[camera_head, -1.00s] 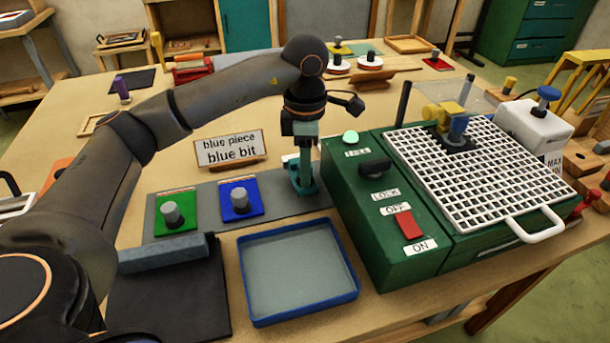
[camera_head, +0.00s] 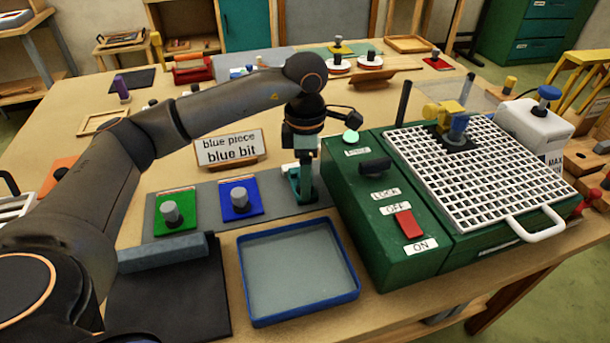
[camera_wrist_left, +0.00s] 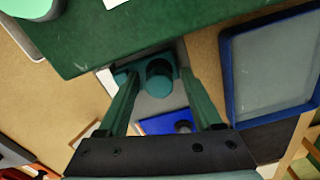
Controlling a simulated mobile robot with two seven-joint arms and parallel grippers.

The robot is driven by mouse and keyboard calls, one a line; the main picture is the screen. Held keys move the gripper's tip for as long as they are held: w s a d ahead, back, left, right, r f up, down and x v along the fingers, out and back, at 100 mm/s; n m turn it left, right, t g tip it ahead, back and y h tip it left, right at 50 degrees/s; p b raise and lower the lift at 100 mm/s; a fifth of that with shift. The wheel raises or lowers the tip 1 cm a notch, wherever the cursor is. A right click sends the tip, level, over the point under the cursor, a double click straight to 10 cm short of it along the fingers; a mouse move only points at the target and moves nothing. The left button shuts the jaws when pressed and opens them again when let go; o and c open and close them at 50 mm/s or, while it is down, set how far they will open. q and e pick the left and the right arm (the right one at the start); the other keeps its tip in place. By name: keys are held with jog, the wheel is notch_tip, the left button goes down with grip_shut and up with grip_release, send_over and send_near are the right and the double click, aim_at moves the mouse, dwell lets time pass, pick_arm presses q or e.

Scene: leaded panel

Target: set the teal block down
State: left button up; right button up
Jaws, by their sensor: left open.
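The teal block (camera_wrist_left: 160,80), with a round knob on top, shows between the fingers in the left wrist view. It is at the right end of the grey strip, and in the head view it is mostly hidden behind my gripper. My left gripper (camera_head: 305,192) is open, with one finger on each side of the block's knob and gaps to it. Whether the block's underside rests flat is hidden. My right gripper is not in view.
A blue block (camera_head: 239,197) and a green block (camera_head: 175,217) sit on the grey strip (camera_head: 205,207) to the left. The green machine (camera_head: 385,240) stands close on the right. A blue-rimmed tray (camera_head: 297,322) lies in front. A sign (camera_head: 229,149) stands behind.

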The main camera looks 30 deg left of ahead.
pick_arm(q)
jog(key=shift+r, duration=0.15)
jog(key=shift+r, duration=0.25)
notch_tip(320, 180, up, 12)
jog(key=p, duration=0.1)
jog(key=shift+f, duration=0.2)
dwell(1.9)
